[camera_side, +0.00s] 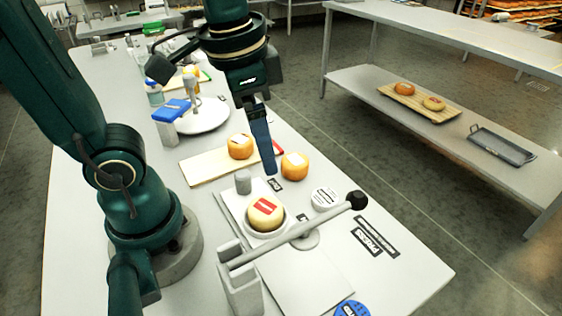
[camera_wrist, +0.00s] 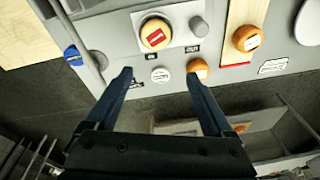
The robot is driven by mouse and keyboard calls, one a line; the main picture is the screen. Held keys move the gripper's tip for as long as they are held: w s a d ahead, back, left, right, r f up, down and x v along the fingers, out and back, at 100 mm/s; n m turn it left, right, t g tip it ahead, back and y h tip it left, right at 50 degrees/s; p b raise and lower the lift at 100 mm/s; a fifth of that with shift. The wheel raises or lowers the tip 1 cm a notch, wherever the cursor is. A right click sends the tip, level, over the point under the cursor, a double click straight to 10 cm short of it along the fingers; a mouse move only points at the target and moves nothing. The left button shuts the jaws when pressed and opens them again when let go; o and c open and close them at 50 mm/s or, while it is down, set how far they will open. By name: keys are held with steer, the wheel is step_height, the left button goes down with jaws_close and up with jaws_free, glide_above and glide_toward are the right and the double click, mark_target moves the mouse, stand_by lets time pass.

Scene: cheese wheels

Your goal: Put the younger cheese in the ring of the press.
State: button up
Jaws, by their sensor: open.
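A pale yellow cheese (camera_side: 265,213) with a red label sits in the white ring (camera_side: 266,232) of the press; it also shows in the wrist view (camera_wrist: 155,33). An orange cheese (camera_side: 294,166) with a white label stands on the table beside the press base. A second orange cheese (camera_side: 240,146) stands on a wooden board (camera_side: 205,166). These two also show in the wrist view, one nearer (camera_wrist: 198,67) and one on the board (camera_wrist: 247,38). My gripper (camera_wrist: 158,75) is open and empty, above the table; in the side view (camera_side: 270,170) its fingers overlap.
The press lever (camera_side: 300,232) with a black knob crosses beside the ring. A round white disc (camera_side: 325,198) lies on the table right of the ring. A grey cylinder (camera_side: 243,182) stands behind the ring. A white plate (camera_side: 207,117) and a blue-topped container (camera_side: 168,122) stand farther back.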

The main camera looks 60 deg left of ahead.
steer(key=shift+s+a+f+n+t, duration=0.35)
steer(key=shift+s+n+t, duration=0.2)
steer(key=shift+n+t, duration=0.25)
steer(key=shift+s+a+f+n+t, duration=0.25)
steer(key=shift+s+n+t, duration=0.25)
steer(key=shift+n+t, duration=0.3)
